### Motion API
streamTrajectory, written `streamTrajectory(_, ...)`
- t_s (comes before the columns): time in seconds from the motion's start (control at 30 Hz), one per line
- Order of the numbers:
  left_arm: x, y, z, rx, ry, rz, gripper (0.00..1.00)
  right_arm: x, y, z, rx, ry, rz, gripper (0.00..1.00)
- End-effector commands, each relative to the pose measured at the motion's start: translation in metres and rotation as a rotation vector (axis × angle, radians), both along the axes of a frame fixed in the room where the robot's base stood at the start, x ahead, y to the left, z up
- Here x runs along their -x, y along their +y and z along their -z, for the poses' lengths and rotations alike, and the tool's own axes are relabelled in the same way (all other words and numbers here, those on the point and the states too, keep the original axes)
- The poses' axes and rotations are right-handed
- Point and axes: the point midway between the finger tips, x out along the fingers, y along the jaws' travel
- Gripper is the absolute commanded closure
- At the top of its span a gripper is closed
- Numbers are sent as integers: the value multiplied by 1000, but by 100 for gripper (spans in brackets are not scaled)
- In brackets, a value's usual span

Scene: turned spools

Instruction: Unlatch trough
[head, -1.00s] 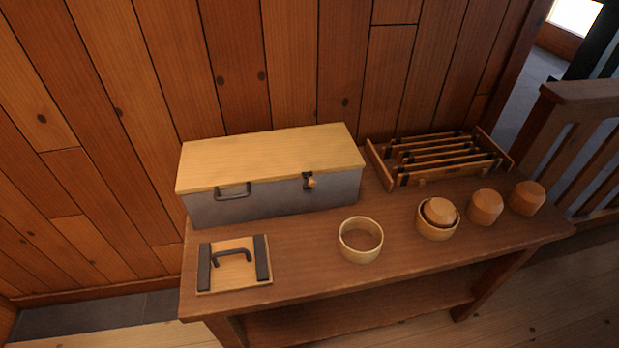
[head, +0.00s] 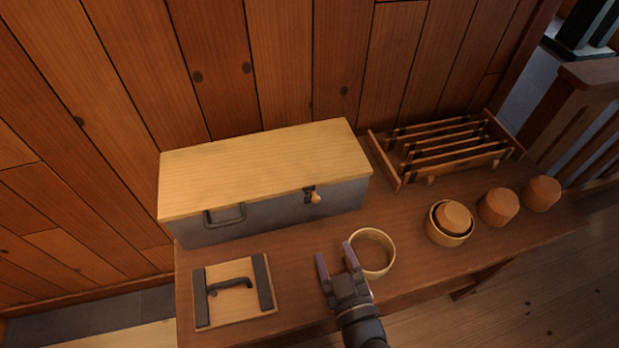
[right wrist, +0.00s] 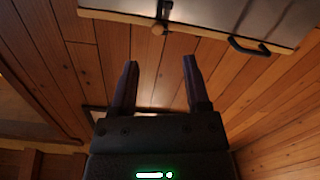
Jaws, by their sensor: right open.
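The trough (head: 270,212) is a grey box with a closed pale wooden lid (head: 262,165), standing at the back left of the table. Its latch (head: 313,196) has a small wooden knob and sits on the front face, right of centre. A dark handle (head: 225,215) is on the front face to the left. In the right wrist view the latch (right wrist: 160,22) shows at the top, beyond the fingers. My right gripper (head: 336,262) is open and empty, in front of the trough and below the latch, apart from it. My left gripper is not in view.
An empty wooden ring (head: 388,252) is close to the right of my right gripper. A board with a dark handle (head: 207,300) lies at front left. A slatted rack (head: 425,176) and several turned wooden pieces (head: 498,207) stand to the right.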

Motion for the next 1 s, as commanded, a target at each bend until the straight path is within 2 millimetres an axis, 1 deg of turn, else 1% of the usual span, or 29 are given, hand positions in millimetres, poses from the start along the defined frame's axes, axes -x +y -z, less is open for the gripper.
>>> streamTrajectory(0.03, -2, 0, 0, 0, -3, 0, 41, -2, 2, -9, -8, -26, 4, 40)
streamTrajectory(0.1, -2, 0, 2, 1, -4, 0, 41, -9, 4, -13, -11, -44, 7, 40)
streamTrajectory(0.17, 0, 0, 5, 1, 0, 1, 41, -19, 7, -12, -11, -47, 8, 40)
streamTrajectory(0.3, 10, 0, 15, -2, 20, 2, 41, -53, 18, -10, -12, -45, 7, 40)
streamTrajectory(0.4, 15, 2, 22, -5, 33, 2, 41, -74, 25, -9, -10, -42, 7, 40)
streamTrajectory(0.5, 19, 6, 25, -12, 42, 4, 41, -88, 29, -10, -10, -40, 7, 40)
streamTrajectory(0.67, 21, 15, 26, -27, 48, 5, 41, -97, 32, -11, -8, -39, 6, 40)
streamTrajectory(0.87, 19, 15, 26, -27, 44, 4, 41, -97, 32, -12, -8, -38, 6, 40)
streamTrajectory(0.97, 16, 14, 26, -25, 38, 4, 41, -97, 32, -12, -8, -38, 6, 59)
streamTrajectory(1.0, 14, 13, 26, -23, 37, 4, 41, -97, 32, -12, -8, -38, 6, 67)
